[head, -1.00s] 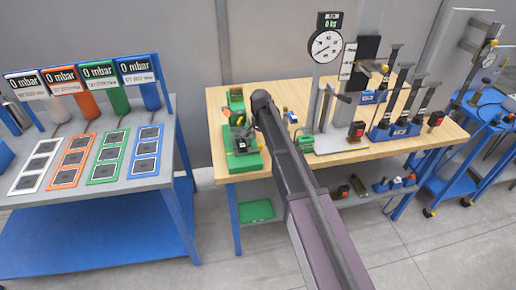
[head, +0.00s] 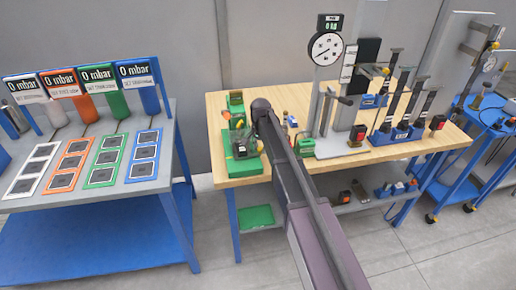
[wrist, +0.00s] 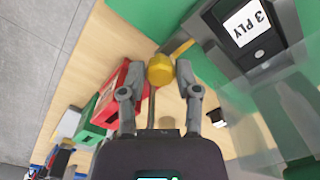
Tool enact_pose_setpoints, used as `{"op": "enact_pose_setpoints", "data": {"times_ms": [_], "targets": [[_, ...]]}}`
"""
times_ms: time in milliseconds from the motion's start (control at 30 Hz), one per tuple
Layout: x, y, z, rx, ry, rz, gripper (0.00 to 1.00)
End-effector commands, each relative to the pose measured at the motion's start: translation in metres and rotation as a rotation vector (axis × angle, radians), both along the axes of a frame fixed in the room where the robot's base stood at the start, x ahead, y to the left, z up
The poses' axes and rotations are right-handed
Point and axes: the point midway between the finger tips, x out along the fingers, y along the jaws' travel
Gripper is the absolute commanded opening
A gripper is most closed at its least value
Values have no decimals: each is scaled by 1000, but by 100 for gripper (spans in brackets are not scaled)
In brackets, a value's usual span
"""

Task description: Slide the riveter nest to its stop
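The green riveter (head: 240,145) stands at the left end of the wooden bench. In the wrist view, part of its green body (wrist: 285,100) with a grey "3 PLY" panel fills the right side. A yellow knob (wrist: 160,69) on a thin rod shows between my fingertips. My gripper (wrist: 160,72) is open, with one finger on each side of the knob; I cannot tell whether they touch it. In the head view my arm hides the gripper. I cannot clearly make out the nest or its stop.
A red block (wrist: 111,85) and a green block (wrist: 96,125) stand close to the left finger. A dial gauge stand (head: 327,47) and several levered tools are farther right on the wooden bench (head: 270,170).

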Motion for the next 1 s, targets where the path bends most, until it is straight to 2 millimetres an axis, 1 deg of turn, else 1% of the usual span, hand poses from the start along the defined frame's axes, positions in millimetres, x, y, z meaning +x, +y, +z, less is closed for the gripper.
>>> {"op": "enact_pose_setpoints", "data": {"times_ms": [33, 67, 100, 233, 400, 633, 667, 700, 733, 767, 1000], "targets": [[0, 0, 0, -1, 0, 0, 11], [0, 0, 0, -1, 0, 0, 2], [0, 0, 0, -2, 0, 0, 0], [1, 0, 0, -2, 0, 0, 0], [7, 1, 0, -2, 0, 0, 0], [6, 1, 0, -2, 0, 0, 0], [6, 1, 0, -2, 0, 0, 47], [6, 1, 0, -2, 0, 0, 59], [6, 1, 0, -2, 0, 0, 68], [6, 1, 0, -2, 0, 0, 74], [6, 2, 0, -2, 0, 0, 74]]}}
